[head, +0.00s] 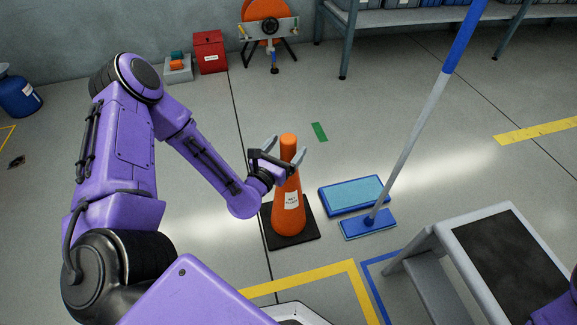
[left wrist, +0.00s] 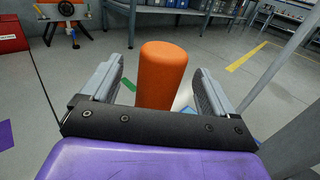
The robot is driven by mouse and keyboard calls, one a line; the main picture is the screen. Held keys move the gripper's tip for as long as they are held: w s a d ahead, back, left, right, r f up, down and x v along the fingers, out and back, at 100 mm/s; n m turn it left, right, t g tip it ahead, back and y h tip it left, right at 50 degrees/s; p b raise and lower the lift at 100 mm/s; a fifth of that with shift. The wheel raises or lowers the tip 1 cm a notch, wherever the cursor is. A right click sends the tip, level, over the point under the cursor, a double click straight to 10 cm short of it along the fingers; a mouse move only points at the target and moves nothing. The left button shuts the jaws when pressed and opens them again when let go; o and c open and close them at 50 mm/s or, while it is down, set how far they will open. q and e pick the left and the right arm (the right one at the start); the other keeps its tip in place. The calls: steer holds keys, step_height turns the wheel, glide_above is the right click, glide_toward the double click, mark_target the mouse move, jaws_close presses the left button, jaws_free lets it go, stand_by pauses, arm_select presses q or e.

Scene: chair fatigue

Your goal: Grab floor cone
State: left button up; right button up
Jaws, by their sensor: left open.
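An orange floor cone (head: 288,205) with a white label and a square black base stands upright on the grey floor, in the middle of the head view. My left gripper (head: 286,150) is open at the cone's upper part, its fingers on either side of the neck in the head view. In the left wrist view the cone's rounded orange top (left wrist: 163,72) stands between the two open fingers (left wrist: 157,85), with a gap visible on each side. The cone's lower part is hidden there by the gripper body. My right gripper is not in view.
A grey step stool (head: 432,245) stands at the lower right. A red box (head: 210,52) and an orange reel (head: 266,22) are by the back wall.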

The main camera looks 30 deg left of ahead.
arm_select(q)
steer(key=shift+w, duration=0.85)
jaws_close()
